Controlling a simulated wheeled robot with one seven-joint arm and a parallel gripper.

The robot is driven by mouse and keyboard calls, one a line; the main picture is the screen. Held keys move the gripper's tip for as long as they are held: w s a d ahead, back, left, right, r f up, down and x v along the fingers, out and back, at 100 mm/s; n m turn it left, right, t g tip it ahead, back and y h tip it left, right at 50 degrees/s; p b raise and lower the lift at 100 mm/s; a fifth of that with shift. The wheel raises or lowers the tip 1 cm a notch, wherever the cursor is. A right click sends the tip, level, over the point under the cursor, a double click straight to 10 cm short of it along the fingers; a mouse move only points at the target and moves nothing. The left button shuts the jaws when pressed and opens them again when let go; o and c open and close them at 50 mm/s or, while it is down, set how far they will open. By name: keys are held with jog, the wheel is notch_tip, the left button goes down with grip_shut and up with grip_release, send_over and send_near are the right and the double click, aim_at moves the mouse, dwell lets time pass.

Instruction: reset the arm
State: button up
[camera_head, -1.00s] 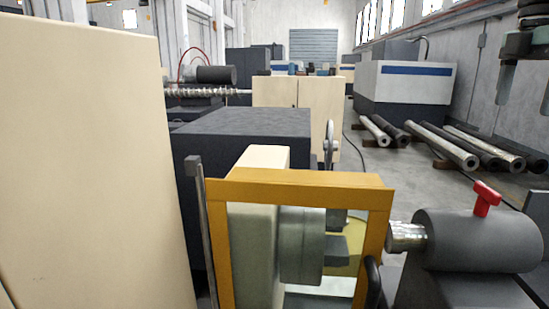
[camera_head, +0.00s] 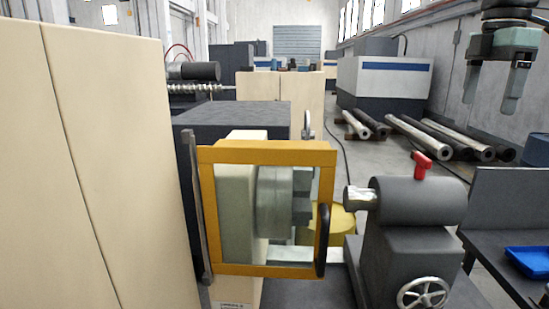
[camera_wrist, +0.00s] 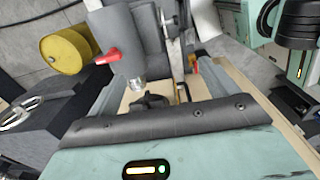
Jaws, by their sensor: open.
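My gripper (camera_head: 489,104) hangs in the upper right of the head view, its two grey-green fingers pointing down and spread apart. Nothing is between them. It is in the air, above and to the right of the lathe's grey tailstock (camera_head: 418,205), and touches nothing that I can see. The wrist view shows a yellow barrel (camera_wrist: 68,49) and a grey machine part with a red lever (camera_wrist: 108,56). I cannot make out the fingertips clearly there.
The lathe's yellow-framed guard (camera_head: 268,151) stands in the middle, with a tall cream cabinet (camera_head: 95,160) at the left. A blue tray (camera_head: 528,261) sits on a dark table at the lower right. Metal bars (camera_head: 430,138) lie on the floor behind.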

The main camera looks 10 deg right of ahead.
jog(key=s+a+f+m+b, duration=0.2)
jog(key=a+f+m+b, duration=0.15)
jog(key=a+f, duration=1.7)
jog(key=s+a+f+m+b, duration=0.1)
jog(key=s+a+f+m, duration=0.1)
jog(key=s+a+f, duration=0.4)
jog(key=s+a+f+m+b, duration=0.1)
jog(key=s+a+f+b, duration=0.1)
jog(key=s+a+f, duration=0.4)
jog(key=s+f, duration=0.2)
jog(key=s, duration=0.3)
jog(key=shift+s+f+m+y, duration=0.2)
jog(key=shift+f+m+y, duration=0.1)
jog(key=shift+m, duration=0.05)
